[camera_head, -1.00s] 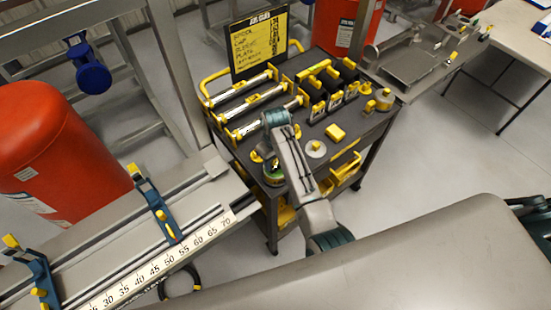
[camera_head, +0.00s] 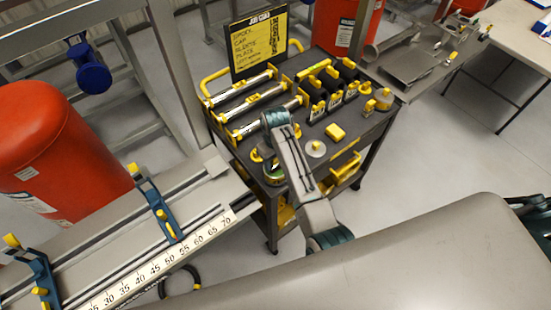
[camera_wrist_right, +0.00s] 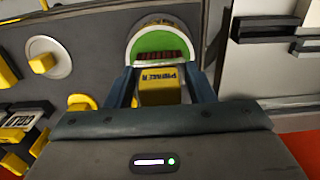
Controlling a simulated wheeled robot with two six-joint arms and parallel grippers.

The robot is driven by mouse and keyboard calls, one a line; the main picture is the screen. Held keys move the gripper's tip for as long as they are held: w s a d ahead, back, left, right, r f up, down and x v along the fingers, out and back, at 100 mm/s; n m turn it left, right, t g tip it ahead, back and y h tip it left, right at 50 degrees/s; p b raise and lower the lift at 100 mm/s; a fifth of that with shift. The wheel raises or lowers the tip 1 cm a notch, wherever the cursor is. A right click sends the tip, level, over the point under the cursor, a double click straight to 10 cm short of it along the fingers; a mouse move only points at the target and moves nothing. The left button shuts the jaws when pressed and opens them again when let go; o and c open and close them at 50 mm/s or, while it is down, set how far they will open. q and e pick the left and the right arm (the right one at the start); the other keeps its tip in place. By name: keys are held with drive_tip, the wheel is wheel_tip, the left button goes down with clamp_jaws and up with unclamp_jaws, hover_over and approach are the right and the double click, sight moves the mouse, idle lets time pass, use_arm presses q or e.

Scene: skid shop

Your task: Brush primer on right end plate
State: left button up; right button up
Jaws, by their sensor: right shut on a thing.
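My right gripper (camera_head: 267,158) is low over the near left corner of the tool cart, mostly hidden by my own wrist. In the right wrist view my gripper (camera_wrist_right: 160,88) is shut on a yellow block marked PRIMER (camera_wrist_right: 160,78), which looks like a brush handle. Just beyond the block is a round green-faced primer pot (camera_wrist_right: 146,43) with a dark red strip across it. The pot also shows in the head view (camera_head: 273,179). I cannot tell whether the brush touches it. I cannot pick out the right end plate. My left gripper is out of view.
The cart (camera_head: 318,150) carries silver tubes, dark bins, a yellow block (camera_head: 335,132) and a round disc (camera_head: 315,149). A bench with a scale (camera_head: 165,262) and blue clamps (camera_head: 160,208) is at left.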

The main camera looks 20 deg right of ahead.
drive_tip(key=shift+r, duration=3.5)
